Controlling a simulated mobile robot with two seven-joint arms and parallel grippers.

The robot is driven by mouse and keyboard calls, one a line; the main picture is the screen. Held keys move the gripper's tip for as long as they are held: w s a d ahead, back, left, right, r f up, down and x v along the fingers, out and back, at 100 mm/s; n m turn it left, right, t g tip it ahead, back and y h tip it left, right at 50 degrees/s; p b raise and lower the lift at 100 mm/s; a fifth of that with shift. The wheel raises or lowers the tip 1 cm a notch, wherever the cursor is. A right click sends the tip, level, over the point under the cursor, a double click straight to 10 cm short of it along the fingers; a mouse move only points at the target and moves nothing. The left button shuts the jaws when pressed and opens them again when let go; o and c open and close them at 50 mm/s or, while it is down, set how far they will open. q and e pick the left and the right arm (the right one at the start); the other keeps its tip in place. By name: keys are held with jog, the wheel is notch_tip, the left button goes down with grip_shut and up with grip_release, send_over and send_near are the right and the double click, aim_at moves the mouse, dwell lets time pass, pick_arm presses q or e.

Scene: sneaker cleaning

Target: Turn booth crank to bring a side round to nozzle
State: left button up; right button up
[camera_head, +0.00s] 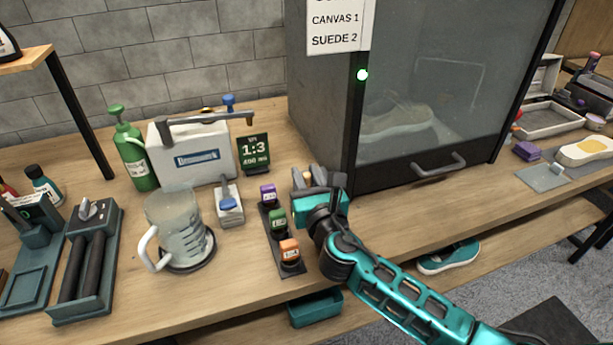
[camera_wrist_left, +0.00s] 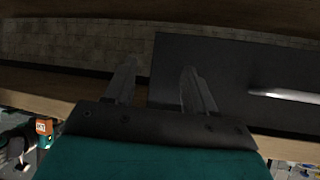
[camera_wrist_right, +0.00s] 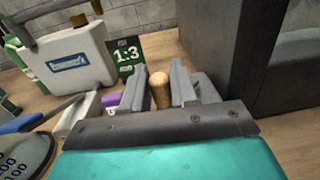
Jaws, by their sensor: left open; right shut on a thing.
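The booth (camera_head: 428,95) is a dark cabinet with a glass door, a bar handle (camera_head: 438,165) and a lit green light on its front post. A sneaker (camera_head: 396,122) shows dimly behind the glass. My right gripper (camera_head: 318,178) is at the booth's lower left side. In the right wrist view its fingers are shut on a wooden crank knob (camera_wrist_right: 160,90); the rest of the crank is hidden. My left gripper (camera_wrist_left: 158,80) is open and empty in its wrist view, with a dark panel and a bright bar behind it. It does not show in the head view.
Left of my right gripper stand a rack of small bottles (camera_head: 279,238), a measuring jug (camera_head: 180,232), a white jug-like container (camera_head: 190,155) and a 1:3 sign (camera_head: 254,153). Bare wood lies before the booth.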

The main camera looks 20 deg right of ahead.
grip_shut()
